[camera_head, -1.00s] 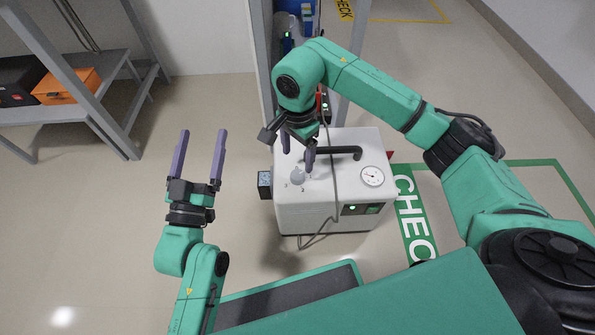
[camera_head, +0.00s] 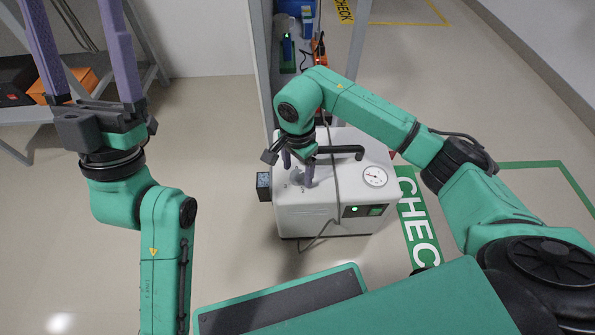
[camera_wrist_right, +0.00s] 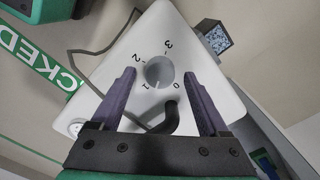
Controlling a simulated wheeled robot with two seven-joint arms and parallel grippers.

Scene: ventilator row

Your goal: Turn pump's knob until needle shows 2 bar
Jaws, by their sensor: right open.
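The pump (camera_head: 330,207) is a white box on the floor with a black handle and a round gauge (camera_head: 375,176) on top. The gauge needle is too small to read. Its grey round knob (camera_wrist_right: 159,72) has marks 0 to 3 around it in the right wrist view; I cannot tell its setting. My right gripper (camera_wrist_right: 158,76) is open, with its purple fingers on either side of the knob; contact is not clear. In the head view the right gripper (camera_head: 297,172) partly hides the knob. My left gripper (camera_head: 80,45) is open and empty, raised at the upper left.
A grey shelf (camera_head: 20,113) with an orange box (camera_head: 75,84) stands at the far left. A grey frame (camera_head: 262,70) with equipment stands behind the pump. A cable hangs over the pump's front. A green CHECK marking (camera_head: 417,230) lies on the floor to the right.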

